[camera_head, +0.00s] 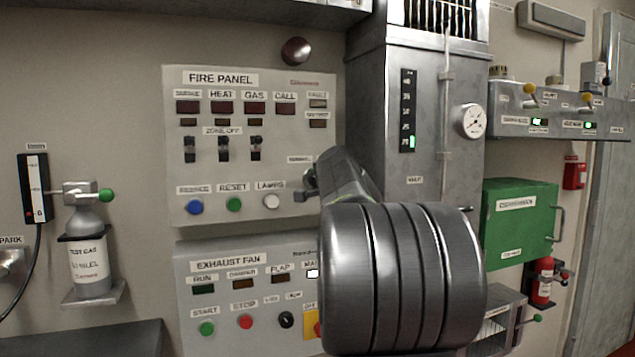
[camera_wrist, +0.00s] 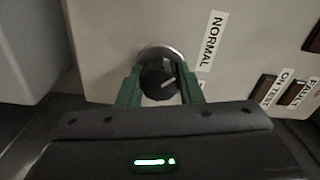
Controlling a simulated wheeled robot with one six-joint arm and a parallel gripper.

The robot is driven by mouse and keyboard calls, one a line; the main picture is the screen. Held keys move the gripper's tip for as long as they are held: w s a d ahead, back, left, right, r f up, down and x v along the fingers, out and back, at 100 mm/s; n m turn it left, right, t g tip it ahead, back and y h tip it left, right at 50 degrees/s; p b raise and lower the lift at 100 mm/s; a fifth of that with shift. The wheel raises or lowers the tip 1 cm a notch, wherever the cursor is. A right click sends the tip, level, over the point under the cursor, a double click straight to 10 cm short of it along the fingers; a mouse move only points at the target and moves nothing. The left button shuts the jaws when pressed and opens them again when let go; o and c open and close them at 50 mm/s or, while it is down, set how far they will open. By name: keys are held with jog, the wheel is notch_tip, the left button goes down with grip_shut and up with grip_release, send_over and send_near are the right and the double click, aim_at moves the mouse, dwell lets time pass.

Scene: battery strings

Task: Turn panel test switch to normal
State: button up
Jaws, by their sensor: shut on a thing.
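The panel test switch (camera_wrist: 160,78) is a dark round knob with a white pointer line on a silver collar. In the wrist view it sits between the green fingers of my gripper (camera_wrist: 162,88), which are shut on it. The NORMAL label (camera_wrist: 211,40) is beside the knob; the pointer line slants in the picture. In the head view, the fire panel (camera_head: 180,130) is on the wall, and my gripper (camera_head: 312,183) reaches its right edge. My arm hides most of the switch there.
The exhaust fan panel (camera_head: 215,285) is below the fire panel, partly behind my arm. A grey cabinet (camera_head: 365,110) stands out just right of the fire panel. A test gas bottle (camera_head: 88,265) is at the left, and a green box (camera_head: 515,225) at the right.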

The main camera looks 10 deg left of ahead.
jog(key=o, duration=1)
jog(key=shift+c, duration=0.2)
jog(key=b+v, duration=0.2)
jog(key=v, duration=1.1)
jog(key=shift+s+d, duration=0.25)
jog(key=shift+s, duration=0.1)
jog(key=shift+w, duration=0.1)
jog(key=p+x, duration=0.2)
jog(key=x, duration=1.1)
jog(key=shift+w+a, duration=0.25)
jog(key=shift+a, duration=0.05)
